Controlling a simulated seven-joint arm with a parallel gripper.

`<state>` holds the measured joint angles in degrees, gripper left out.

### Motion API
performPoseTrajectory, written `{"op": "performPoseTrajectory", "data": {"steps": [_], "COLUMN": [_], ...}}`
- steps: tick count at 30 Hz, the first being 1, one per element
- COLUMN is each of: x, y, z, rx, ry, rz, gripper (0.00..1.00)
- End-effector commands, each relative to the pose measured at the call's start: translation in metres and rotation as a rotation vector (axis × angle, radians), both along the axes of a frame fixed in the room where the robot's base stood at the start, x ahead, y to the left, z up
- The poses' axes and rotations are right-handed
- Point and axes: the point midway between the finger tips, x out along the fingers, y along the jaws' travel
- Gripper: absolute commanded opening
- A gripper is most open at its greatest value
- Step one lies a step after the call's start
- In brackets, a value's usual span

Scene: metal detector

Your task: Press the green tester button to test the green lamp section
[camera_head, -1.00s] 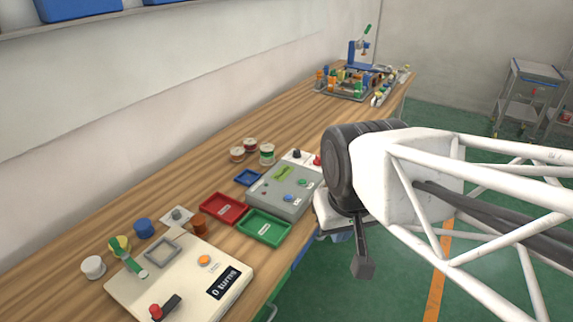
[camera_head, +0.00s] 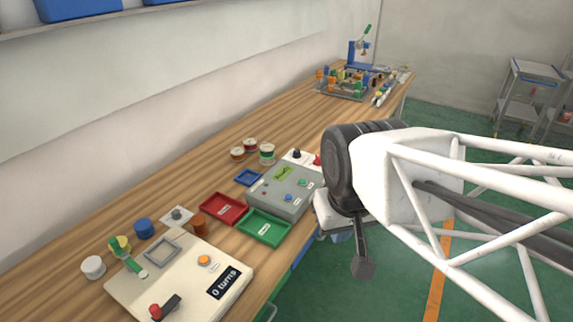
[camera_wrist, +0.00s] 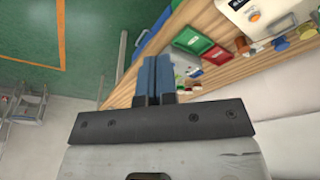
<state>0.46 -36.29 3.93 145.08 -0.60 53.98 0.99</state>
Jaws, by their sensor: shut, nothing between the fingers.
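The grey tester box (camera_head: 270,190) stands on the wooden bench in the head view. Its green button (camera_head: 302,183) is on the right part of its top, behind a blue button (camera_head: 288,197). My gripper (camera_wrist: 155,62) shows in the wrist view with its blue fingers together and nothing between them. It points over the bench edge and floor, apart from any button. In the head view my arm's black joint and white frame hide most of the gripper. I cannot clearly make out the tester's buttons in the wrist view.
A red tray (camera_head: 222,222) and a green tray (camera_head: 246,238) lie in front of the tester. A cream box (camera_head: 135,300) with an orange button stands nearest. Several spools stand behind, with a small blue tray (camera_head: 248,178). Open floor (camera_head: 410,270) lies right of the bench.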

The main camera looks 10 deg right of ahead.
Motion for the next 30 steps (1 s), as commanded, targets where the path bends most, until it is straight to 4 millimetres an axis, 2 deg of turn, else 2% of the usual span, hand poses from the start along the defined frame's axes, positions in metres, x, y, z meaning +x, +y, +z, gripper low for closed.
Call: {"op": "performPoseTrajectory", "data": {"steps": [20,26,30], "x": [0.001,0.011,0.028], "y": [0.000,0.003,0.008], "z": [0.000,0.000,0.000], "rx": [0.003,0.035,0.090], "ry": [0.000,-0.001,-0.002], "rz": [-0.002,-0.031,-0.080], "gripper": [0.00,0.00,0.00]}}
